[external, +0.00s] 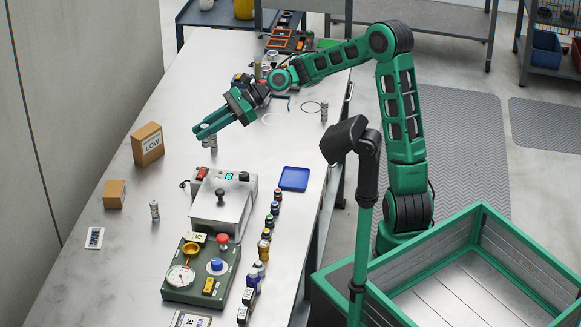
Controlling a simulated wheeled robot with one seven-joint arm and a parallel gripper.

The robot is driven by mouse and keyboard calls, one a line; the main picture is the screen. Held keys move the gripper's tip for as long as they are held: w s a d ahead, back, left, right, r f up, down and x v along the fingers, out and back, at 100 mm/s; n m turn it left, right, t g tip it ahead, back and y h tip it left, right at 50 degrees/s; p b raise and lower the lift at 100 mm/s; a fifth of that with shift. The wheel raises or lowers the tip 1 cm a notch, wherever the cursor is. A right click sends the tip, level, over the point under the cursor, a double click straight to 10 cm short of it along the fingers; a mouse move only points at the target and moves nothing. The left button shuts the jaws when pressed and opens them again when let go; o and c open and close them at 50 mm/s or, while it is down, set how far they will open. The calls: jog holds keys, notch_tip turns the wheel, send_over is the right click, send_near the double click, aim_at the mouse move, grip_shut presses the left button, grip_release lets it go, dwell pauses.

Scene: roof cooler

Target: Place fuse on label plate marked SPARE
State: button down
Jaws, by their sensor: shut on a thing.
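My gripper (203,132) is over the table's left-middle part, reaching left and tilted down. It is shut on a small grey cylindrical fuse (213,145), which shows just below the fingers and is partly hidden by them. I cannot tell whether the fuse touches the table. A similar fuse (155,212) stands upright at the left, and another (324,112) stands near the right edge. A white label plate (95,238) with dark marking lies flat at the left edge. Another plate (190,319) is cut off at the bottom. Their words are too small to read.
A cardboard box marked LOW (147,145) and a smaller box (115,194) stand on the left. A grey lever box (222,204) and green gauge panel (200,272) stand nearer, with a blue tray (294,178) and several small bottles to their right. Table around the left plate is clear.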

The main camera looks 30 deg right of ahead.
jog(key=s+a, duration=0.3)
jog(key=a, duration=2.4)
jog(key=s+a+r, duration=0.1)
jog(key=s+a, duration=0.4)
jog(key=a, duration=0.4)
jog(key=s+a+r, duration=0.1)
jog(key=s+a, duration=0.4)
jog(key=a, duration=0.3)
send_over(94, 237)
notch_tip(94, 237, down, 12)
jog(key=shift+f, duration=2.15)
jog(key=c, duration=1.6)
grip_release()
jog(key=shift+s+f, duration=0.1)
